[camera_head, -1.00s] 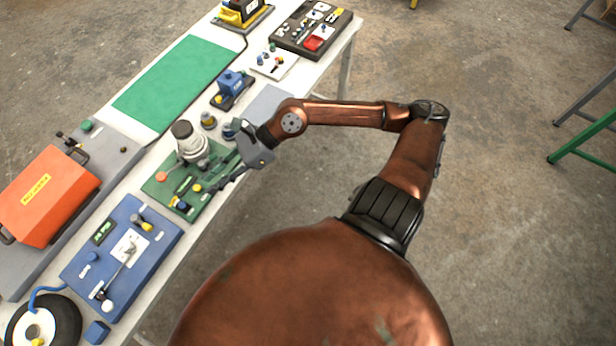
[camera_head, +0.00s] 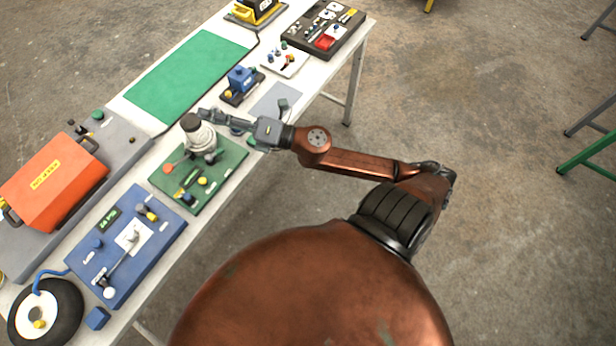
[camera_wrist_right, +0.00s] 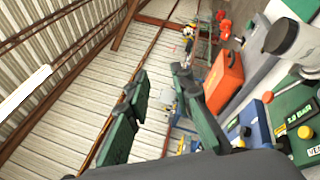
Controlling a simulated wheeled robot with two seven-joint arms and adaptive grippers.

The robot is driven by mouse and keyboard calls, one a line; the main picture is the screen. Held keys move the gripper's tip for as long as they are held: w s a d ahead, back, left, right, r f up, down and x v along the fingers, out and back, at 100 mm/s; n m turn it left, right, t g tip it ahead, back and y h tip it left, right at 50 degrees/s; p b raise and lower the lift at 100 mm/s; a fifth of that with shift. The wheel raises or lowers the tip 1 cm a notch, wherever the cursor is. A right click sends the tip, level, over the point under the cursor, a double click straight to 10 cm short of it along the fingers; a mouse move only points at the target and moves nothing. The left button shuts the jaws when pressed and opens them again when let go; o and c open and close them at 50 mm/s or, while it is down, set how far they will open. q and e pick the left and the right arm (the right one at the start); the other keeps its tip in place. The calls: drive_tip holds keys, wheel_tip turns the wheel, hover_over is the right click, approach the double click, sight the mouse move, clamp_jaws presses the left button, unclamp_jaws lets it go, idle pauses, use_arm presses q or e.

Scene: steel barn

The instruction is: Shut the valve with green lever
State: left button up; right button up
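A green board (camera_head: 222,172) lies on the bench and bears a grey, dark-topped cylindrical device (camera_head: 197,132), an orange-red knob or handle (camera_head: 169,168), a small display (camera_head: 190,179) and small yellow and blue knobs. I cannot make out a green lever clearly; a dark green part (camera_head: 214,156) sits at the cylinder's foot. My right gripper (camera_head: 212,117) is just beyond the cylinder, over the far edge of the board, pointing left. In the right wrist view its fingers (camera_wrist_right: 162,80) are apart with nothing between them. The display, reading about 2.0 bar (camera_wrist_right: 302,115), shows there too. My left gripper is out of view.
A blue board (camera_head: 160,243) with a white-knobbed lever and a wheel (camera_head: 68,305) lie nearer. An orange case (camera_head: 52,182) stands left. A blue device (camera_head: 241,78), a green mat (camera_head: 185,75) and a dark tool tray (camera_head: 345,42) are farther. Floor right of the bench is open.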

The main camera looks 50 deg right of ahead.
drive_tip(key=s+d+f+m+g+h, duration=0.3)
drive_tip(key=d+f+m+h, duration=1)
drive_tip(key=d+f+m, duration=0.5)
drive_tip(key=s+a+f+m+g, duration=0.1)
drive_tip(key=s+f+m+g, duration=0.3)
drive_tip(key=s+f, duration=0.3)
drive_tip(key=s+a+f+m+g+y, duration=0.1)
drive_tip(key=s+a+f+m+g, duration=0.1)
drive_tip(key=s+f+m+g, duration=0.2)
drive_tip(key=shift+s+a+f+m+g, duration=0.1)
drive_tip(key=shift+s+f+m+g, duration=0.15)
drive_tip(key=shift+s+f, duration=1.35)
drive_tip(key=shift+s+a+f+m+g, duration=0.15)
drive_tip(key=shift+s+f+g, duration=0.2)
drive_tip(key=shift+f, duration=2.45)
drive_tip(key=shift+w+r+y, duration=0.1)
drive_tip(key=shift+w+y, duration=0.05)
drive_tip(key=shift+y, duration=0.15)
